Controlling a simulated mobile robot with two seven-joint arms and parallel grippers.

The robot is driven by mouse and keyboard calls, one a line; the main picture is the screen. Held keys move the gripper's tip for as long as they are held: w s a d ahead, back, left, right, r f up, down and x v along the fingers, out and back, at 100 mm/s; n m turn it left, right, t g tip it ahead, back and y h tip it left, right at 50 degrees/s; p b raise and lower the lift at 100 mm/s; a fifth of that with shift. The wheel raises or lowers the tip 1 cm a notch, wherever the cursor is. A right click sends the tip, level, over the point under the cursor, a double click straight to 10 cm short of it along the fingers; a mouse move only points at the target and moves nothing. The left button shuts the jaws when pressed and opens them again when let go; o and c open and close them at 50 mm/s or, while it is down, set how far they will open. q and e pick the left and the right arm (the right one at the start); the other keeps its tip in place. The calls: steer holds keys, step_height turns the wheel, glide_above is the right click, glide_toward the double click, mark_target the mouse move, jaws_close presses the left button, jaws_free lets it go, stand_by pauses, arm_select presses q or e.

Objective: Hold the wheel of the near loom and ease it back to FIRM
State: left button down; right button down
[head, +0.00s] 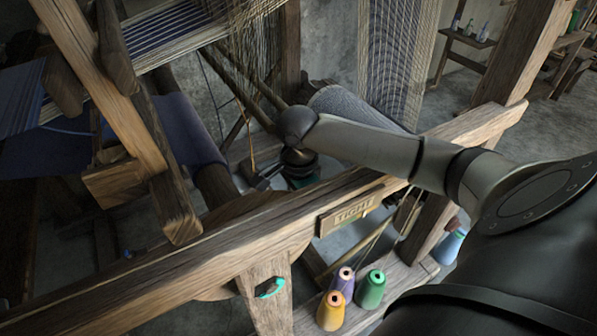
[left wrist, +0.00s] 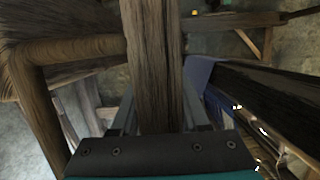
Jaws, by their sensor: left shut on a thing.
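In the head view the near loom's wheel shows in part as rounded wood (head: 218,288) below the long front beam, with a broad wooden spoke or handle (head: 265,310) running down. The beam hides much of it. A plate (head: 350,211) on the beam reads TIGHT. In the left wrist view my left gripper (left wrist: 157,100) has its two fingers on either side of a wooden bar (left wrist: 155,50) and is shut on it. My right arm comes in from the right, over the beam; its dark gripper (head: 262,178) is small and shaded, and its opening is unclear.
Yellow (head: 331,312), purple (head: 342,284) and green (head: 370,289) yarn cones stand on a low ledge near the wheel. The front beam (head: 130,270) crosses the view. Slanted loom posts (head: 110,80) and stretched threads (head: 395,60) stand beyond it.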

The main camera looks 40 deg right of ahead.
arm_select(q)
steer(key=shift+r, duration=0.1)
steer(key=shift+r+n, duration=0.6)
steer(key=shift+r, duration=0.25)
steer(key=shift+a+r, duration=0.15)
steer(key=shift+r, duration=0.2)
arm_select(e)
steer(key=shift+a+r+h, duration=0.3)
steer(key=shift+r+h, duration=0.2)
stand_by(0.4)
steer(key=shift+a+r+h, duration=0.15)
steer(key=shift+r+h, duration=0.1)
steer(key=shift+h, duration=0.05)
